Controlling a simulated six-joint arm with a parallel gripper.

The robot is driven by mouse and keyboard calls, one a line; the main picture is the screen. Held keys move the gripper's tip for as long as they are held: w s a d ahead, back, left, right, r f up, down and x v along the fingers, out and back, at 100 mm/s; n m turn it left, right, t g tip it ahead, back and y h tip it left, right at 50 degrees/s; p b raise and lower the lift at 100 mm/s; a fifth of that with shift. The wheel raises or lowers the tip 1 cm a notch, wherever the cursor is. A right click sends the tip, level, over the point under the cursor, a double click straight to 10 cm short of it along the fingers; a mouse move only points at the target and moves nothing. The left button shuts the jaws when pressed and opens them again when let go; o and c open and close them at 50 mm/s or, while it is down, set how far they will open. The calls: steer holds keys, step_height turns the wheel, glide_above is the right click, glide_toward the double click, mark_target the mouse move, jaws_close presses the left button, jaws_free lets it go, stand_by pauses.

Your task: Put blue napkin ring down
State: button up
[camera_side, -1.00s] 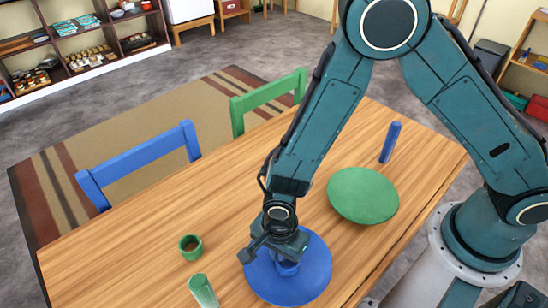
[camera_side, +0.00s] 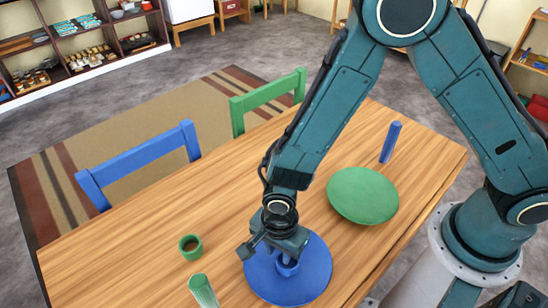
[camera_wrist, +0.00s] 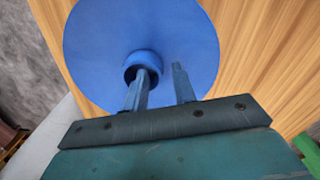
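The blue napkin ring (camera_side: 287,268) sits on the blue plate (camera_side: 310,285) near the table's front, its opening facing up. In the wrist view the ring (camera_wrist: 143,58) shows against the blue plate (camera_wrist: 90,45). My gripper (camera_side: 287,256) is just above the ring in the side view. In the wrist view my gripper (camera_wrist: 163,76) has its two fingers apart. The left fingertip overlaps the ring's opening, and the right finger stands clear of the ring's right side. Whether the left fingertip is inside the ring or above it, I cannot tell.
Blue (camera_side: 140,165) and green (camera_side: 268,101) chairs line the far edge.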

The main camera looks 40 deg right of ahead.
mark_target(279, 254)
step_height(279, 254, up, 10)
steer(key=shift+r, duration=0.2)
stand_by(0.4)
stand_by(0.5)
steer(key=d+r+n+t+y, duration=0.1)
steer(key=d+r+n+t, duration=0.2)
steer(key=d+r+n, duration=0.8)
steer(key=s+d+r+n+t+h, duration=0.1)
steer(key=s+d+r+n+t, duration=0.1)
steer(key=s+d+r, duration=0.8)
steer(key=d+r+n, duration=0.1)
steer(key=d+r, duration=0.1)
steer(key=d, duration=0.1)
steer(key=shift+s+d+n+t, duration=0.25)
steer(key=shift+d+n+t, duration=0.05)
steer(key=shift+d+n, duration=0.1)
